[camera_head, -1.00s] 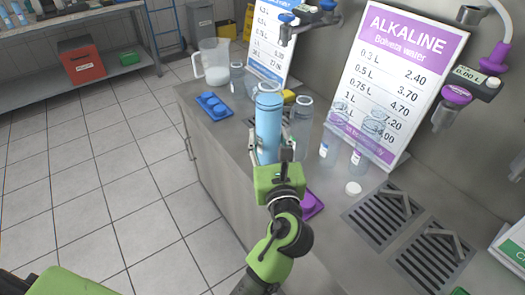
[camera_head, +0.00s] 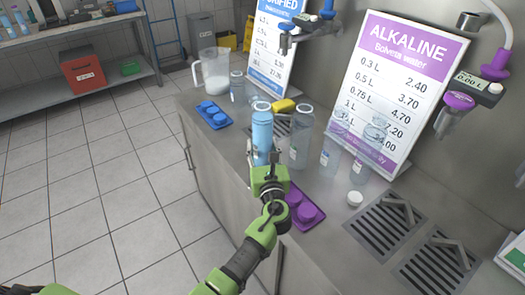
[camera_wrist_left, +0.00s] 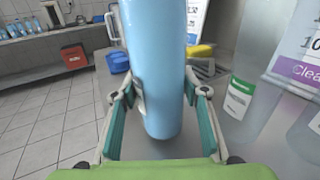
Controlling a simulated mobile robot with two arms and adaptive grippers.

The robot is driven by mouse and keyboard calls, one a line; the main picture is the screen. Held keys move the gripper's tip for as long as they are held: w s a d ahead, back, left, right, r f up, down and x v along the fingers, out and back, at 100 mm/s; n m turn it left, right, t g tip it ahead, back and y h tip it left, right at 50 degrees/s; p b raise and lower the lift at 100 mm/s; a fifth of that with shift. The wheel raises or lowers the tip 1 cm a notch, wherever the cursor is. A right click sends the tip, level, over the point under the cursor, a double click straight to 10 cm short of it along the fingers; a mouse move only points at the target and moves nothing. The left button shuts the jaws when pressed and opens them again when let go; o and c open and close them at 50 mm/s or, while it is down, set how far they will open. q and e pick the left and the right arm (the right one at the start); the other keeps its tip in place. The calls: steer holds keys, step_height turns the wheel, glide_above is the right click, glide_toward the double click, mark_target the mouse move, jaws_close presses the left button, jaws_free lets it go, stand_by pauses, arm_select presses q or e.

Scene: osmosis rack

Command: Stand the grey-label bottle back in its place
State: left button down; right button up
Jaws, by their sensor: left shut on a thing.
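My left gripper (camera_head: 264,160) is shut on a light-blue bottle (camera_head: 262,130), held upright over the counter. In the left wrist view the bottle (camera_wrist_left: 158,60) stands between the two fingers of the gripper (camera_wrist_left: 160,105), its lower end showing. Two more clear bottles, one nearer (camera_head: 330,155) and one farther right (camera_head: 360,165), stand before the ALKALINE board. A green-labelled bottle (camera_wrist_left: 243,100) shows in the left wrist view. My right gripper is out of view.
A jug (camera_head: 214,75) and a yellow item (camera_head: 283,105) stand behind. A white cap (camera_head: 355,199) and drain grates (camera_head: 384,228) lie at right.

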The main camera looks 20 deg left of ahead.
arm_select(q)
steer(key=shift+f, duration=0.45)
steer(key=c, duration=1.2)
jaws_free()
steer(key=shift+f, duration=0.2)
steer(key=shift+r, duration=0.1)
steer(key=shift+s+d, duration=0.15)
steer(key=shift+s, duration=0.2)
steer(key=v, duration=1.1)
steer(key=shift+s+d+r+b, duration=0.1)
steer(key=shift+s+b, duration=0.05)
steer(key=shift+b, duration=0.2)
